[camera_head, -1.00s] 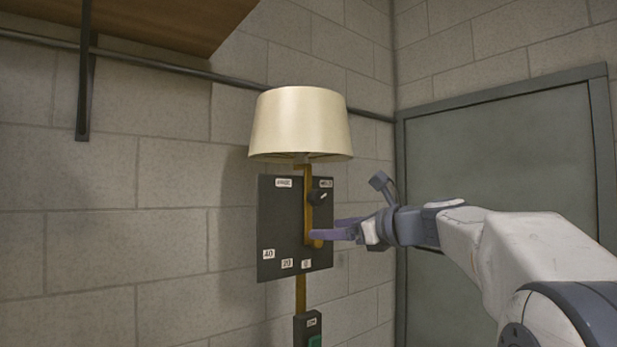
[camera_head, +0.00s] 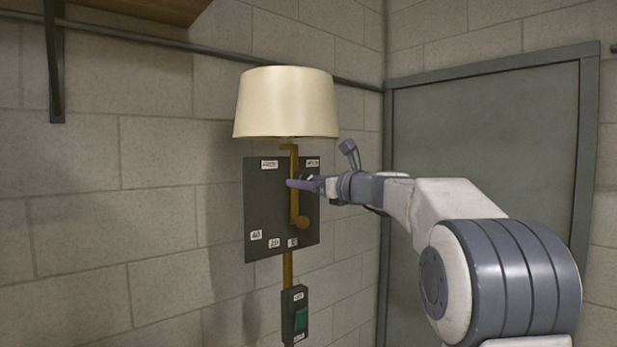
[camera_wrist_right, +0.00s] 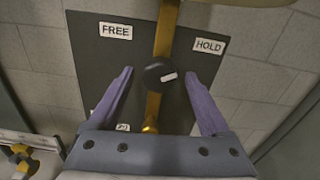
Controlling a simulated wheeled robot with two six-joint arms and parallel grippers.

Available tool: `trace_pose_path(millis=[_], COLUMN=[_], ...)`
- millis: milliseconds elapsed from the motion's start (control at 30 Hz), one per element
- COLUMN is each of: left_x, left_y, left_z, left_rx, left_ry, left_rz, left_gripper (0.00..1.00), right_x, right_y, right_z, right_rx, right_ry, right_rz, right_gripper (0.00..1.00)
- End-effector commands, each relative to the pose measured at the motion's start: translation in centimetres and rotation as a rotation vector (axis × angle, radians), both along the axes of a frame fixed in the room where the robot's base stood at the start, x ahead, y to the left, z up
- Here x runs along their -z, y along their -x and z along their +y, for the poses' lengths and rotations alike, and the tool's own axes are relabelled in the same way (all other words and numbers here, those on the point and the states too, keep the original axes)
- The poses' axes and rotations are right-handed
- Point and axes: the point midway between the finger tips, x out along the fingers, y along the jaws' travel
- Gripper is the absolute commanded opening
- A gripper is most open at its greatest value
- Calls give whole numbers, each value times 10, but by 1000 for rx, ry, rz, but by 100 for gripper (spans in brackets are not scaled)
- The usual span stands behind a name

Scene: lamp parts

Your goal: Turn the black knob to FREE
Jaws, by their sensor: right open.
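The black knob (camera_wrist_right: 160,73) sits high on the dark panel (camera_wrist_right: 95,60), in front of the brass post. Its white mark points to the right, toward the HOLD label (camera_wrist_right: 209,46). The FREE label (camera_wrist_right: 116,31) is at the upper left. My right gripper (camera_head: 297,184) is at the panel, and in the head view it hides the knob. In the right wrist view its open purple fingers stand on either side of the knob, with a visible gap on both sides. I cannot tell how deep the fingertips reach. My left gripper is not in view.
A brass lever with a round end (camera_head: 302,222) hangs just below my right gripper, above number labels. The cream lampshade (camera_head: 287,103) is above the panel. A switch box with a green rocker (camera_head: 301,318) is below. A grey door (camera_head: 480,150) is at the right.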

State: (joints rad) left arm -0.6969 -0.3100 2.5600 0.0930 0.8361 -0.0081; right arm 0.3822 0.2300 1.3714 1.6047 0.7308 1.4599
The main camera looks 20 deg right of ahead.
Motion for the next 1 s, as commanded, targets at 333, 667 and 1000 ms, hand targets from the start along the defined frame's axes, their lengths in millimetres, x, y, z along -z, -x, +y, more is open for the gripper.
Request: trace_pose_path(millis=[333, 667, 1000], left_x=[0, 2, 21], left_y=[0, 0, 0], left_z=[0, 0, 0], left_rx=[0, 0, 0], left_ry=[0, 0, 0], left_rz=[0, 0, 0], left_gripper=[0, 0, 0], right_x=[0, 1, 3], right_y=[0, 0, 0], right_z=[0, 0, -1], right_rx=[0, 0, 1], right_ry=[0, 13, 168], right_rz=[0, -5, -63], right_gripper=[39, 0, 0])
